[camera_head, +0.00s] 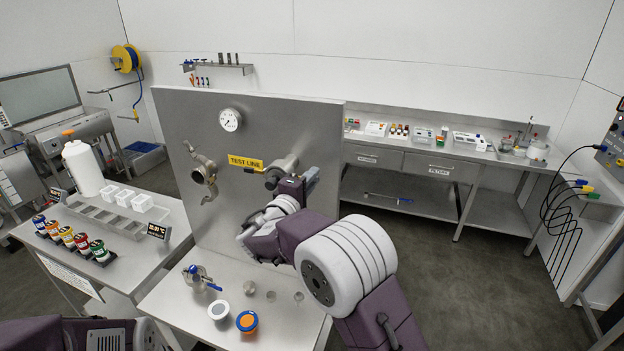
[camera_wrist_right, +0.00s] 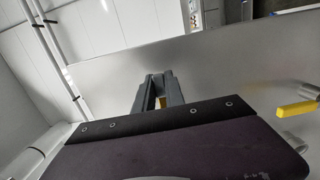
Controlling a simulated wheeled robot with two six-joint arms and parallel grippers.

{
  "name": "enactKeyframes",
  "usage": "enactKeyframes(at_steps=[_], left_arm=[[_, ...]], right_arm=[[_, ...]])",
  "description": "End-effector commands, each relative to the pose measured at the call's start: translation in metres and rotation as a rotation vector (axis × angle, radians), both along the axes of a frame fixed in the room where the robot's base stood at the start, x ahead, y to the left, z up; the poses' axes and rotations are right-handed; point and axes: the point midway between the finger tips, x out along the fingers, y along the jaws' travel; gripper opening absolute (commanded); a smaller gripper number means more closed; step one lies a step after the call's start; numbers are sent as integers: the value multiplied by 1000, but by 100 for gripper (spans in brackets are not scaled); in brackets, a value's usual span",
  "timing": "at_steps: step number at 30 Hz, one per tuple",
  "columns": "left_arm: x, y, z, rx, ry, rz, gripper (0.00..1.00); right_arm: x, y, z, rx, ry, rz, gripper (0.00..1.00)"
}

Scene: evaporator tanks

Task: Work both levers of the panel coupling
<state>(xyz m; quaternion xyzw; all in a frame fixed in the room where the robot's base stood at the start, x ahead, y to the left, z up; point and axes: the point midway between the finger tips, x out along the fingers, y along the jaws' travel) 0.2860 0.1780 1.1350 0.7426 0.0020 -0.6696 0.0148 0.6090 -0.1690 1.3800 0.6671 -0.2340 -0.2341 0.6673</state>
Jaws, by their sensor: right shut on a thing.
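A steel coupling (camera_head: 283,168) sticks out of the upright metal panel (camera_head: 309,121), beside the yellow TEST LINE label (camera_head: 245,162). A short dark-ended piece shows at its left. My right gripper (camera_head: 311,178) is at the coupling's right side, close to the panel. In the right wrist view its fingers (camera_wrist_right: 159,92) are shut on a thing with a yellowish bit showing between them. It appears to be a lever, mostly hidden. A second, brass-coloured coupling (camera_head: 203,172) with spread levers is on the panel's left part. My left gripper is out of view.
A gauge (camera_head: 230,120) sits high on the panel. The bench in front holds a blue-handled valve (camera_head: 200,278), a white-topped cup (camera_head: 218,310) and an orange-topped cup (camera_head: 247,321). A side table at left holds a white bottle (camera_head: 84,168) and several coloured jars.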

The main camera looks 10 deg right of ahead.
Motion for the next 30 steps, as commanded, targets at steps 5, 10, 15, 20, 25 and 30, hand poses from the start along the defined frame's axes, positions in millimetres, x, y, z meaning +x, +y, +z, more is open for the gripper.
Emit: enactKeyframes(at_steps=[5, 10, 15, 20, 25, 30], left_arm=[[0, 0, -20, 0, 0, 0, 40], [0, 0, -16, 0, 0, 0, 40], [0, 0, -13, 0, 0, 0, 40], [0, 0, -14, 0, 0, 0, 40], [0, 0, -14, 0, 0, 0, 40], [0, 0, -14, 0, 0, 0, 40]], right_arm=[[-6, 3, -4, 0, -8, -144, 0], [-12, 6, 1, 0, -4, -281, 0], [-16, 7, 0, 0, 0, -344, 0], [-16, 7, 0, 0, 0, -351, 0], [-16, 7, 0, 0, 0, -350, 20], [-16, 7, 0, 0, 0, -349, 36]])
